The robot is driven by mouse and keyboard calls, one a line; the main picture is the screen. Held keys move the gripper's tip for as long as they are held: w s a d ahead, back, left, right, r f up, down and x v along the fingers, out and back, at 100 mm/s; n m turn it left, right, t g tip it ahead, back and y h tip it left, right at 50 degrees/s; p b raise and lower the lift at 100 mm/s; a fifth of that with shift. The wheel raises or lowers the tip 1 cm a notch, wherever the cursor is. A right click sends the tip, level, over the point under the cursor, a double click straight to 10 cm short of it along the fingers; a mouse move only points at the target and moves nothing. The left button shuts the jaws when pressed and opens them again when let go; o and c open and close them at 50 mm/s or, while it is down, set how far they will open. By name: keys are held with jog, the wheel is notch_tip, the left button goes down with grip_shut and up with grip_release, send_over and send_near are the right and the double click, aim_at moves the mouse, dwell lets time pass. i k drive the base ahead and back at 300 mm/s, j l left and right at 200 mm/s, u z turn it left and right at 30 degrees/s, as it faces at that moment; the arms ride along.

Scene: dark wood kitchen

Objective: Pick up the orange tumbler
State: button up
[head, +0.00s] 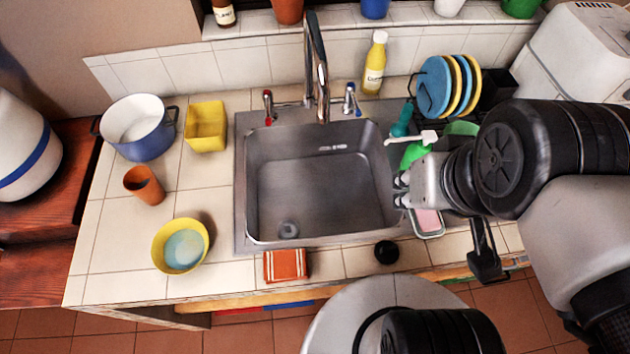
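The orange tumbler (144,185) stands on the tiled counter at the left. It leans slightly in the picture, between the blue pot and the yellow bowl. My gripper (399,190) is far to its right, over the right edge of the sink, pointing left. Nothing shows held in it, and the tumbler is well apart from it. The fingers are small and partly hidden by the gripper body, so I cannot tell how far apart they are.
The sink (262,190) with its tall faucet (317,70) lies between. A blue pot (150,147), yellow container (205,127) and yellow bowl (160,250) surround the tumbler. An orange cloth (286,265) lies at the front edge. A dish rack with plates (434,88) stands behind my arm.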

aim_at(140, 180)
jog(key=u, duration=1.85)
jog(key=i+j+z, duration=0.45)
jog(key=j, duration=0.3)
